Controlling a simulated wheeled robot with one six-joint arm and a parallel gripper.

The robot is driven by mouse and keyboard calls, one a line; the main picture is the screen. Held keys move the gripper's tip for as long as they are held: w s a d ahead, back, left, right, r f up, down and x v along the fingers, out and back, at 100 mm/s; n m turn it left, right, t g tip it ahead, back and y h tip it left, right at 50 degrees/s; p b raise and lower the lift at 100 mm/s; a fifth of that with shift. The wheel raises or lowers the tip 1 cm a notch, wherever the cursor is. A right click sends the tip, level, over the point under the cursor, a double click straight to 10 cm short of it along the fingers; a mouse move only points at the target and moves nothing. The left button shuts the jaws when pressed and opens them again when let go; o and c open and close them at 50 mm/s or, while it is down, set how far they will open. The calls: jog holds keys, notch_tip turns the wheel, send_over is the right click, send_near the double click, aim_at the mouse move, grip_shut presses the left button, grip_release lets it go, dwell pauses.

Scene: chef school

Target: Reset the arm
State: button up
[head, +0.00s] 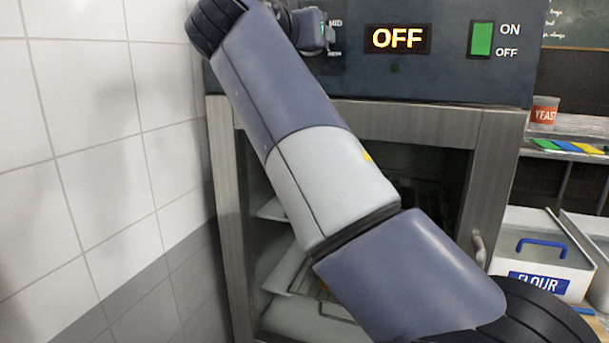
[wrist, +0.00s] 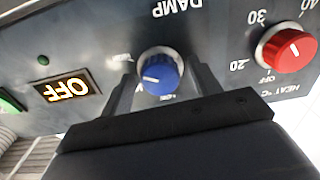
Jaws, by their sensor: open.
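My gripper (wrist: 163,80) is open in the wrist view. Its two fingers stand on either side of a blue knob (wrist: 160,72) with a white pointer mark. I cannot tell whether the fingers touch the knob. The knob is on the dark control panel (wrist: 100,40) of a cabinet, near the label DAMP. In the head view my arm stretches up and left across the cabinet front, and its end is close to the panel (head: 450,80) at the top. The fingertips are not clear there.
A red knob (wrist: 290,50) marked HEAT is right of the blue one. The lit display (head: 397,39) reads OFF, beside a green switch (head: 482,39). The cabinet (head: 490,190) has shelves behind my arm. A tiled wall (head: 90,130) is close left; a flour bin (head: 540,250) stands right.

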jog(key=b+v, duration=0.2)
jog(key=v, duration=0.9)
jog(key=w+d+n+p, duration=0.4)
jog(key=w+n+p, duration=0.6)
jog(key=n+p, duration=0.6)
jog(key=shift+w+n, duration=0.15)
jog(key=shift+n, duration=3.15)
jog(key=shift+r, duration=0.15)
